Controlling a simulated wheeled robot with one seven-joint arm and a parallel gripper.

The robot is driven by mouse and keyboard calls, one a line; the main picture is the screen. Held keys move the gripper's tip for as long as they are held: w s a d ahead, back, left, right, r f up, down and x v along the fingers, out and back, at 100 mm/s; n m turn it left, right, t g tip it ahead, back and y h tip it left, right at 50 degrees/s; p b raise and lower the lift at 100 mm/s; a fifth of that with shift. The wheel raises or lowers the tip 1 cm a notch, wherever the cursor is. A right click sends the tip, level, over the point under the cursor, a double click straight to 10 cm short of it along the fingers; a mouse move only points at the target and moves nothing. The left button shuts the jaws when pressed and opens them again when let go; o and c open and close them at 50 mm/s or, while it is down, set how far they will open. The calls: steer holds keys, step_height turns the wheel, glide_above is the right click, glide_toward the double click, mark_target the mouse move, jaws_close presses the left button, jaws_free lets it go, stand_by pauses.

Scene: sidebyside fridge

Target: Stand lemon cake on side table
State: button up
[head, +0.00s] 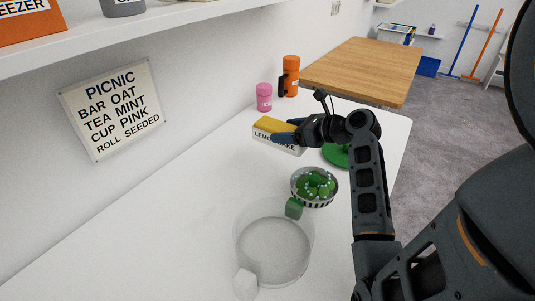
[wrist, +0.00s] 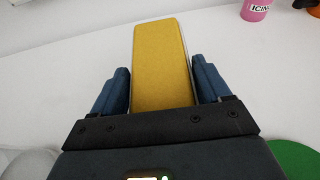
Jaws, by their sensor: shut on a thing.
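The lemon cake (head: 268,124) is a box with a yellow top and a white side with dark lettering, partly covered by my fingers. It is at the far end of a long white table (head: 180,215), near the wall. My gripper (head: 284,130) is shut on it, one blue finger on each long side. In the wrist view the yellow top of the lemon cake (wrist: 160,65) points away between the fingers. The box looks level and at or close to the tabletop; I cannot tell whether it touches. Which table is the side table is not marked.
A pink jar (head: 264,97) and an orange flask (head: 291,76) stand behind the box. A green disc (head: 336,155), a striped bowl of green things (head: 315,187), a green block (head: 294,208) and a clear round container (head: 273,250) are nearer. A wooden table (head: 365,68) stands beyond.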

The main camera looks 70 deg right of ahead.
mark_target(269, 141)
steer(key=w+f, duration=0.1)
steer(key=w+a+f, duration=0.1)
steer(key=w, duration=0.1)
steer(key=w+a+f, duration=0.1)
steer(key=w, duration=0.1)
steer(key=shift+a+f, duration=0.1)
steer(key=shift+f+b, duration=0.3)
steer(key=shift+f, duration=1.65)
steer(key=shift+f, duration=0.15)
steer(key=o, duration=1.4)
steer(key=shift+s+r, duration=0.2)
steer(key=shift+s, duration=0.05)
steer(key=v, duration=1.1)
steer(key=shift+s+a, duration=0.15)
steer(key=shift+s, duration=0.2)
